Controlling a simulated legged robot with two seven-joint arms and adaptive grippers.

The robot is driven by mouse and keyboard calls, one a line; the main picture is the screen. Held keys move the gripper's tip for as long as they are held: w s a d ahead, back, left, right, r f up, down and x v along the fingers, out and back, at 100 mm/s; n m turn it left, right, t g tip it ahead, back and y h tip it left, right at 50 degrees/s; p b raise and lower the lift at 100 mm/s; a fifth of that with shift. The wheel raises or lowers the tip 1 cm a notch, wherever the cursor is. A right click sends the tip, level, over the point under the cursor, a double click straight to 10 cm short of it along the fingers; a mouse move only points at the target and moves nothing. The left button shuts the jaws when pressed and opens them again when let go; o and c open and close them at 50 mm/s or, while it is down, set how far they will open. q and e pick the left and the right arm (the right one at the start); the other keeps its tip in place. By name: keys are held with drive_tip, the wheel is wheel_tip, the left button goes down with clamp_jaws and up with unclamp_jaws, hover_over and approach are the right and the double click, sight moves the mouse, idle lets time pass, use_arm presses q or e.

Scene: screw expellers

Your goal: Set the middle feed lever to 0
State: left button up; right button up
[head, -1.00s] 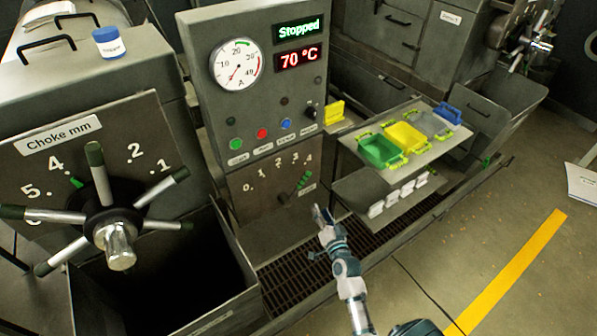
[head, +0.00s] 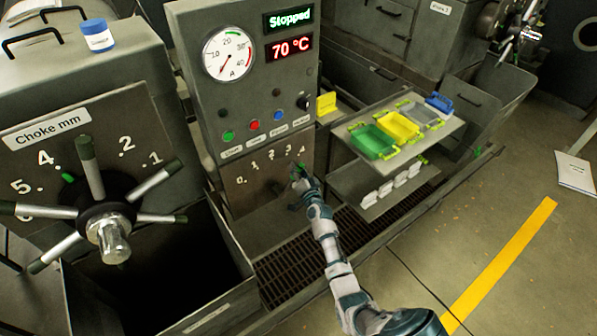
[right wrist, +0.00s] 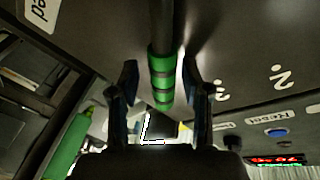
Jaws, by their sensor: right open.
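The feed lever sits on the lower plate of the middle console (head: 206,120), under a scale marked 0 to 4. In the head view my right gripper (head: 299,178) is at the lever and hides much of it; the lever leans towards the 4 end. In the right wrist view the lever's dark rod and green-banded grip (right wrist: 162,82) stand between my two open fingers, with a visible gap on each side. My left gripper is not in view.
The choke handwheel (head: 106,220) with several spokes is at the left, above an open dark bin. A shelf (head: 345,128) with green, yellow, grey and blue trays is right of the console. A floor grate (head: 290,272) lies below.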

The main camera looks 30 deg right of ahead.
drive_tip(key=shift+a+r, duration=0.1)
drive_tip(key=shift+a, duration=0.1)
drive_tip(key=shift+c, duration=1.2)
clamp_jaws()
drive_tip(key=shift+s+d, duration=0.1)
drive_tip(key=shift+d, duration=0.05)
